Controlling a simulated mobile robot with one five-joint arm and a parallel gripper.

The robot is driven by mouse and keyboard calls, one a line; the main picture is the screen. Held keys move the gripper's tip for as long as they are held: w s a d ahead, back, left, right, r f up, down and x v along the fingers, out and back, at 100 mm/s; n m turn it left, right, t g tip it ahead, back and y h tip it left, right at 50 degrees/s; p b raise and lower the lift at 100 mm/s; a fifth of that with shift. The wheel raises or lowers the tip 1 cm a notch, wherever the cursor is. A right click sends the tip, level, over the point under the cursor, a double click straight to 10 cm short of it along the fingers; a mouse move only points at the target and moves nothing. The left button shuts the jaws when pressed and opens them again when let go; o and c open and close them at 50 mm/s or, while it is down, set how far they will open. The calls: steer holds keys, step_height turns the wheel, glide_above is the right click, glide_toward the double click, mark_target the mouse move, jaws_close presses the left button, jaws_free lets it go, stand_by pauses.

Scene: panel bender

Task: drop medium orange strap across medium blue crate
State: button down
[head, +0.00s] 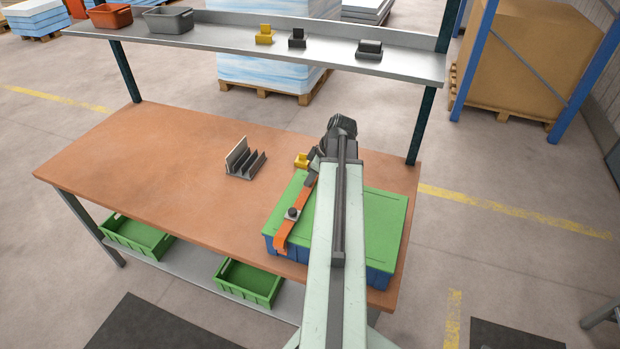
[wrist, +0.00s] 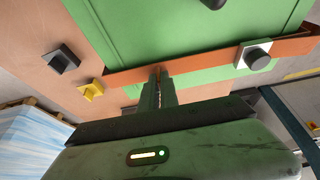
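The medium blue crate (head: 380,277) stands at the right end of the bench with a green lid (head: 385,215) on top; my arm hides its middle. The orange strap (head: 282,236) runs lengthwise over the left part of the lid, its near end bent down by the near edge. A pale plate with a dark knob sits on the strap; it also shows in the wrist view (wrist: 257,57). My gripper (wrist: 157,72) is shut on the strap (wrist: 195,62) away from the knob. I cannot tell whether the strap touches the lid.
A small yellow block (head: 300,160) stands close to the crate's far left corner. A grey slotted holder (head: 246,160) stands mid-bench. The left of the bench (head: 130,160) is clear. A shelf (head: 215,37) with bins and small blocks spans the back. Green bins (head: 250,283) sit below.

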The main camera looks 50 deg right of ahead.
steer(key=shift+f, duration=0.45)
stand_by(0.3)
steer(key=c, duration=1.5)
jaws_free()
steer(key=shift+c, duration=0.2)
steer(key=shift+r, duration=0.1)
steer(key=p+v, duration=0.6)
steer(key=v, duration=0.1)
steer(key=shift+r+p, duration=0.35)
